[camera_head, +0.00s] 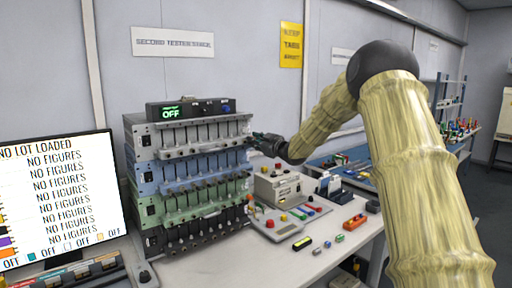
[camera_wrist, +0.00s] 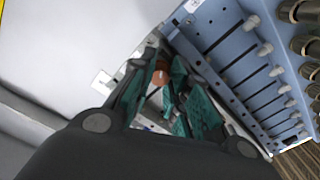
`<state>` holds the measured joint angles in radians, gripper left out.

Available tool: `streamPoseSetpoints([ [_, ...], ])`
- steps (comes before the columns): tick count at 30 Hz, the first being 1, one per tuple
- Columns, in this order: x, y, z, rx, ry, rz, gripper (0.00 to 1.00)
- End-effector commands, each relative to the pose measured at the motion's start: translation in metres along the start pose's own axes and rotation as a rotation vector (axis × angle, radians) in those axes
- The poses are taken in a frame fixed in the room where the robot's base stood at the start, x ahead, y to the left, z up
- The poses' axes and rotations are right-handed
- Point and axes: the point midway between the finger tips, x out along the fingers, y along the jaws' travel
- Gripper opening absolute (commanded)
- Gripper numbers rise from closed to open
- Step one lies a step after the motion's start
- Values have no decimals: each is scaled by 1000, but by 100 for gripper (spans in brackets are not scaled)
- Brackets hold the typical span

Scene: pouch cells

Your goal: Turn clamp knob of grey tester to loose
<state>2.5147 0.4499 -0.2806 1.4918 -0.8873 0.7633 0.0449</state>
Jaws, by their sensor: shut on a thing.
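The grey tester (camera_head: 143,129) is the top unit of the stacked testers in the head view, with a row of clamps along its front. My gripper (camera_head: 262,143) is at the right end of this unit, reached by my arm from the right. In the wrist view my gripper (camera_wrist: 172,92) has its teal-padded fingers closed around a small part, which I take to be the clamp knob. The fingers mostly hide it, so its turn position cannot be read. A reddish-brown round piece (camera_wrist: 159,66) shows between the fingers.
Below the grey unit are a blue tester (camera_head: 147,176), a green tester (camera_head: 150,207) and a black one (camera_head: 152,240). A small box with a green "OFF" display (camera_head: 170,113) sits on top. A beige device (camera_head: 277,187) and loose small items stand right on the bench. A screen (camera_head: 60,200) stands left.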

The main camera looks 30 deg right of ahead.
Motion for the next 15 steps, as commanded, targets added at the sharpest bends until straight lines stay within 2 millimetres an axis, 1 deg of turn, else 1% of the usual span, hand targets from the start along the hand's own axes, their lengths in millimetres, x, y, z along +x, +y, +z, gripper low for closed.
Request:
streamPoseSetpoints([
  [1,0,-1,2,-46,1,1,0],
  [15,0,-2,3,-493,0,2,0],
])
